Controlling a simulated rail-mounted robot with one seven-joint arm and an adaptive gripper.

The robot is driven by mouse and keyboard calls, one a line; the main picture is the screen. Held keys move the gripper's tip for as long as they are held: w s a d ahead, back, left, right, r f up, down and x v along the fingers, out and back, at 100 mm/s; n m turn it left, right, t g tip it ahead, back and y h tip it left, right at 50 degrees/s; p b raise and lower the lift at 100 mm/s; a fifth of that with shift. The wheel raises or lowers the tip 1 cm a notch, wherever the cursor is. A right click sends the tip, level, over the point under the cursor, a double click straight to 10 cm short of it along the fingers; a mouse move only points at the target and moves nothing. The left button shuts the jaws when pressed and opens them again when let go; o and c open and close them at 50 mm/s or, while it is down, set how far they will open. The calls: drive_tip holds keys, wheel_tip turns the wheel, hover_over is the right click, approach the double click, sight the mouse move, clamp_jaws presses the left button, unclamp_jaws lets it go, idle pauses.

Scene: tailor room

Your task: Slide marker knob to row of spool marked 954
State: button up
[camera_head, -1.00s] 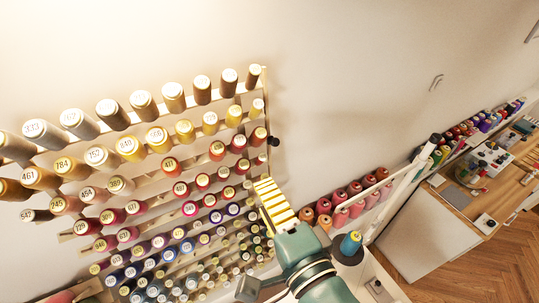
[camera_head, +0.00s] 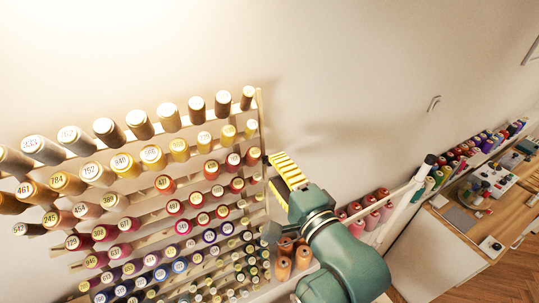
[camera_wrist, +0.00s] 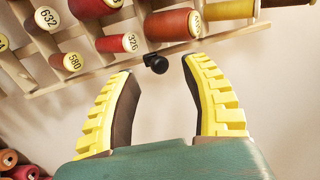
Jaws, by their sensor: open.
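The marker knob (camera_wrist: 156,63), small and black, sits at the right edge of the thread rack in the wrist view. In the head view the knob (camera_head: 266,158) is a dark spot beside the right end of the third row from the top, partly hidden by a finger. My gripper (camera_wrist: 157,78) is open. Its yellow ribbed fingers flank the knob's position, with the knob around or just beyond the tips; I cannot tell whether they touch it. The gripper (camera_head: 274,163) reaches the rack from the right. I cannot make out a spool marked 954 with certainty.
The rack (camera_head: 261,120) holds many numbered spools in slanting rows. In the wrist view a red spool marked 326 (camera_wrist: 112,43) lies just left of the knob. Bare wall (camera_head: 350,90) is right of the rack. Pink cones (camera_head: 370,215) and a workbench (camera_head: 455,235) stand farther right.

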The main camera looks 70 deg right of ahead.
sight(270, 165)
drive_tip(key=x, duration=0.3)
drive_tip(key=shift+w+d, duration=0.25)
clamp_jaws()
